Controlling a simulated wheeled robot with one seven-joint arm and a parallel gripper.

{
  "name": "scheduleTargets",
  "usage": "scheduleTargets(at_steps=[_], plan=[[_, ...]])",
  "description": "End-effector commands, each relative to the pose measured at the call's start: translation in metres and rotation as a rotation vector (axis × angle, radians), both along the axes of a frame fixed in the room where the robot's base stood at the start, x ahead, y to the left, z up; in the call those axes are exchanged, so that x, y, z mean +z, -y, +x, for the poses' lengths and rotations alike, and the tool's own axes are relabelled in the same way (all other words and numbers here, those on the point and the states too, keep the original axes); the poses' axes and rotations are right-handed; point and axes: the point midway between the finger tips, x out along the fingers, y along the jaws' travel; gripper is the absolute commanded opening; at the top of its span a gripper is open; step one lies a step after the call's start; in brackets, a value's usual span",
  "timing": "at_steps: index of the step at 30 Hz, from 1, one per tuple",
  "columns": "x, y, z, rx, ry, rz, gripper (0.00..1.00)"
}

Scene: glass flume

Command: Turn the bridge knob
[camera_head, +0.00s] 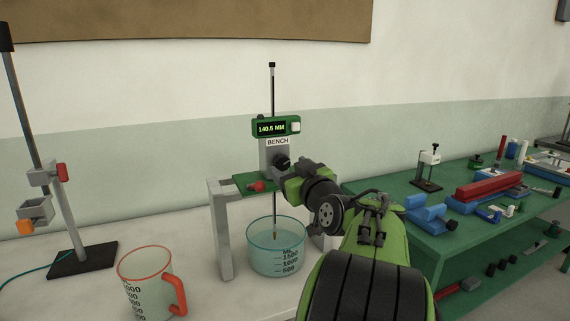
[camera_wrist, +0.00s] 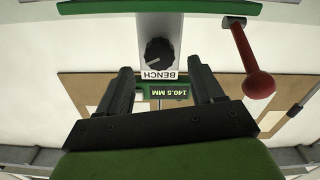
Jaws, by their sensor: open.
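The bridge (camera_head: 222,187) is a grey frame with a green top plate, standing over a clear beaker. Its upright carries a BENCH label, a thin vertical rod and a green display (camera_head: 269,128) reading 140.5 MM. In the wrist view, which is upside down, the black round knob (camera_wrist: 159,51) with a pointer mark sits on the grey upright beside the BENCH label. My gripper (camera_wrist: 162,72) is open, its two dark fingers spread to either side of the upright's line, with the knob ahead between them. No contact shows. In the head view my arm partly covers the knob area.
A red ball-ended lever (camera_wrist: 258,84) sticks out beside the knob; it also shows in the head view (camera_head: 258,186). The beaker (camera_head: 262,250) stands under the bridge. A red-rimmed jug (camera_head: 134,272) and a clamp stand (camera_head: 82,258) are left. A cluttered green bench (camera_head: 390,190) is right.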

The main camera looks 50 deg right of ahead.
Motion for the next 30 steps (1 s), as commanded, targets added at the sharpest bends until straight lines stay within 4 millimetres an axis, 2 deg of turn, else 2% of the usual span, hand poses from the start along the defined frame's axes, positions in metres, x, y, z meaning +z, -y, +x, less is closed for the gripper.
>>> scheduleTargets(at_steps=[3, 6, 14, 17, 25, 30], plan=[[0.0, 0.01, 0.019, 0.003, 0.001, 0.002, 0.67], [0.0, 0.016, 0.027, 0.001, 0.0, 0.001, 0.67], [0.0, 0.017, 0.029, 0.0, 0.001, 0.001, 0.67], [0.0, 0.017, 0.029, 0.0, 0.001, 0.001, 0.54], [0.0, 0.017, 0.029, 0.0, 0.001, 0.001, 0.13], [0.0, 0.017, 0.029, 0.001, 0.028, 0.049, 0.11]])
